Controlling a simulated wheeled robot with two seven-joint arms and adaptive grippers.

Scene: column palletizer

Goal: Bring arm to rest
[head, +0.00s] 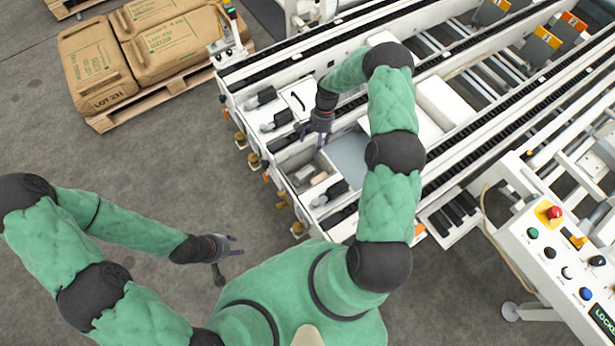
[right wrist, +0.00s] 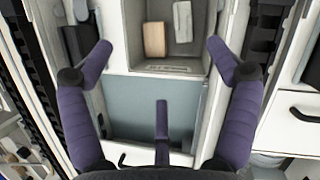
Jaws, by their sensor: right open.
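My right gripper (head: 318,135) hangs over the white machine, above its compartments. In the right wrist view its purple fingers (right wrist: 160,78) are spread apart with nothing between them. Below them is a grey open bin (right wrist: 188,68) holding a tan block (right wrist: 154,40) and a whitish block (right wrist: 183,22). A flat blue-grey panel (right wrist: 130,108) lies beside the bin. My left gripper (head: 229,256) is out over the bare floor at the left. Its fingers look spread and empty, clear of any object.
Brown sacks (head: 165,45) lie on a wooden pallet (head: 105,122) at the upper left. Conveyor rails (head: 450,65) run across the upper right. A control panel (head: 565,250) with buttons stands at the right. A drawer handle (right wrist: 303,115) shows beside the right gripper. The floor around my left arm is clear.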

